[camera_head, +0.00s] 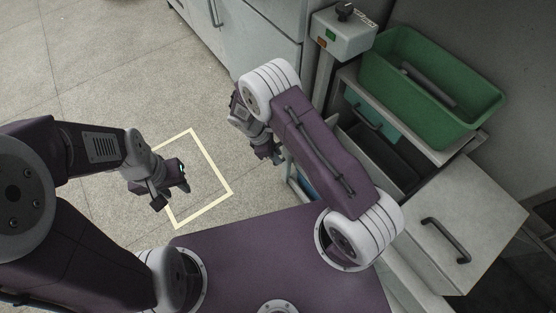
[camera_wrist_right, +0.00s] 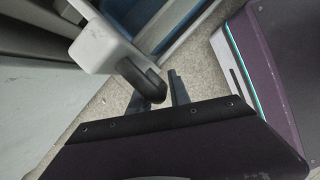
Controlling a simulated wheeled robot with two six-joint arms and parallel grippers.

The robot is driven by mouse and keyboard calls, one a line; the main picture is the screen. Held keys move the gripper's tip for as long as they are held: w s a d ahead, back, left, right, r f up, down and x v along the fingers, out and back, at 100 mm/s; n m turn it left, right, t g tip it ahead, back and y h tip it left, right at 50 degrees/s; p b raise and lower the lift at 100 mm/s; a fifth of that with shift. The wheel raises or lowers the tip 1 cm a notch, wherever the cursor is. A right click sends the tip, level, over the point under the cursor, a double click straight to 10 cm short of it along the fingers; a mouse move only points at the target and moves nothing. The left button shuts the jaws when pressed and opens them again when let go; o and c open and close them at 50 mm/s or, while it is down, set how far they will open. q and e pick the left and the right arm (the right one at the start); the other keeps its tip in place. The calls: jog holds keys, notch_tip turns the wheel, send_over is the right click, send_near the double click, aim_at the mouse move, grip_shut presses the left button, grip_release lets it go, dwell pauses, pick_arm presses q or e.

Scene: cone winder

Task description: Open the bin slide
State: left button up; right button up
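A green bin (camera_head: 420,105) sits on a pale frame at the upper right in the head view. Below it is a teal panel with a dark bar handle (camera_head: 368,118); I cannot tell which part is the bin slide. My right gripper (camera_head: 270,152) hangs left of this frame, its tips partly hidden. In the right wrist view, its two dark fingers (camera_wrist_right: 160,88) stand apart. A pale bracket (camera_wrist_right: 98,48) with a rounded black end (camera_wrist_right: 145,78) overlaps the left finger; I cannot tell if they touch. My left gripper (camera_head: 171,196) appears open and empty above the floor.
A pale box with a black handle (camera_head: 445,240) stands at the lower right. A grey control box (camera_head: 343,34) with a black knob is left of the bin. Blue-sided structure (camera_wrist_right: 165,25) lies beyond my right fingers. Yellow tape (camera_head: 217,160) outlines clear floor on the left.

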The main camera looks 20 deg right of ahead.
jog(key=shift+d+f, duration=0.25)
jog(key=shift+f, duration=0.4)
jog(key=shift+c, duration=0.2)
grip_shut()
jog(key=shift+s, duration=0.1)
dwell(0.7)
